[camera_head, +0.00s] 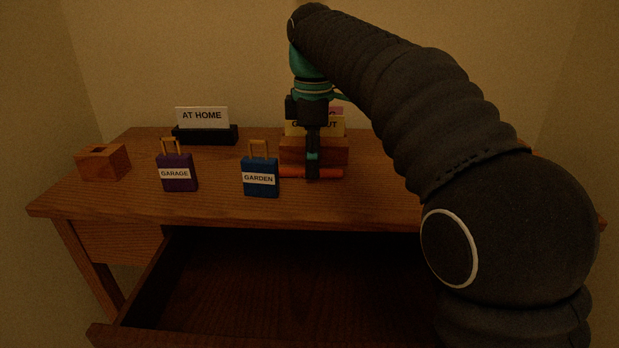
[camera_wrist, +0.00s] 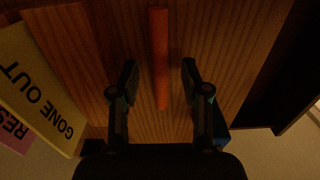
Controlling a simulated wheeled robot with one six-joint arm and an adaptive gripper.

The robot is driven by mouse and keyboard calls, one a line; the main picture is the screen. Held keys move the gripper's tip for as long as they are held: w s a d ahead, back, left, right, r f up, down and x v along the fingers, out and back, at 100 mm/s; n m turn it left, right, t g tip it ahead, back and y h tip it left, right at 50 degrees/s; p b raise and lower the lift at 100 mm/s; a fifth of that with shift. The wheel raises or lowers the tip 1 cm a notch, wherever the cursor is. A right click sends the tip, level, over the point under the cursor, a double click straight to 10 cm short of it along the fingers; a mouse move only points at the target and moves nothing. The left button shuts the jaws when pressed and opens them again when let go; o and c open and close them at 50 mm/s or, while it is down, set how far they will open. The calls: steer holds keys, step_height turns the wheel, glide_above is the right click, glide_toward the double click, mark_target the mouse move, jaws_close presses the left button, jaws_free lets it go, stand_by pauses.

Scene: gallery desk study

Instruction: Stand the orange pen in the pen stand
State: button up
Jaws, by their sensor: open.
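The orange pen (camera_head: 330,173) lies flat on the desk in front of a wooden card holder. A small wooden block with a dark opening in its top (camera_head: 103,163), which looks like the pen stand, is at the desk's left end. My gripper (camera_head: 312,174) points down over the pen. In the wrist view my gripper (camera_wrist: 160,80) is open, with the orange pen (camera_wrist: 160,50) running between its fingers, and a gap shows on both sides. In the head view the gripper hides part of the pen.
A purple GARAGE tag (camera_head: 177,173) and blue GARDEN tag (camera_head: 261,177) stand between the block and my gripper. An AT HOME sign (camera_head: 202,117) sits behind. The wooden card holder (camera_head: 334,152) holds a GONE OUT card (camera_wrist: 40,90). An open drawer (camera_head: 280,285) is below the front edge.

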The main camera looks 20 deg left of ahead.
steer(key=shift+f, duration=0.55)
